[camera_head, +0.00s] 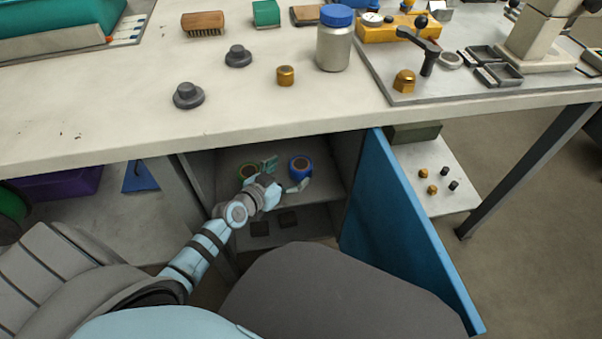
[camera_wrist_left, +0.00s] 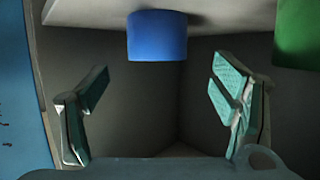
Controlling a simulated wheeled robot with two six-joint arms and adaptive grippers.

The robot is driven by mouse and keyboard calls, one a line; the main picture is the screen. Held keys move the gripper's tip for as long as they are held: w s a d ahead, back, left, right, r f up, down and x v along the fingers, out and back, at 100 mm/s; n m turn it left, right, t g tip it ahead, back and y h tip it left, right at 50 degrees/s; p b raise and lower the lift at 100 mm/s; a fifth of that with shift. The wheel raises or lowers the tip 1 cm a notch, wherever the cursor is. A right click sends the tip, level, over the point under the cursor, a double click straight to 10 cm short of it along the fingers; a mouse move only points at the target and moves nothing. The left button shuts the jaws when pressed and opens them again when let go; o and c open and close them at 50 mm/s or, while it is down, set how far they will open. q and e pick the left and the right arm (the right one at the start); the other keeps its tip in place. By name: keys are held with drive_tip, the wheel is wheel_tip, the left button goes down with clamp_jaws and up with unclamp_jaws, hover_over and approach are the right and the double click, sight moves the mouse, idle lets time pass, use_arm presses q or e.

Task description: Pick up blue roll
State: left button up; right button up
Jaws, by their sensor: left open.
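The blue roll (camera_head: 301,166), a short cylinder with a dark brownish centre, stands on the upper shelf inside the cabinet under the workbench. In the left wrist view the blue roll (camera_wrist_left: 157,37) shows at the top middle, seemingly upside down on the shelf. My left gripper (camera_head: 284,176) reaches into the cabinet, one finger left of the roll and the other near its front. In the left wrist view my left gripper (camera_wrist_left: 158,88) is open and empty, with the roll in line with the gap between the fingers, ahead of the tips. Contact is not visible. My right gripper is out of view.
A green roll (camera_head: 247,171) stands left of the blue one, partly behind my gripper; it also shows in the wrist view (camera_wrist_left: 298,35). The blue cabinet door (camera_head: 405,235) stands open at the right. The workbench top (camera_head: 130,120) overhangs the cabinet. Dark blocks (camera_head: 288,219) lie below.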

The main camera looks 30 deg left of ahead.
sight(300, 164)
use_arm(q)
drive_tip(key=b+x, duration=0.2)
drive_tip(key=x, duration=0.4)
drive_tip(key=shift+w+d, duration=0.15)
drive_tip(key=shift+w, duration=0.1)
drive_tip(key=shift+r, duration=0.1)
drive_tip(key=shift+c, duration=1)
drive_tip(key=c, duration=1.1)
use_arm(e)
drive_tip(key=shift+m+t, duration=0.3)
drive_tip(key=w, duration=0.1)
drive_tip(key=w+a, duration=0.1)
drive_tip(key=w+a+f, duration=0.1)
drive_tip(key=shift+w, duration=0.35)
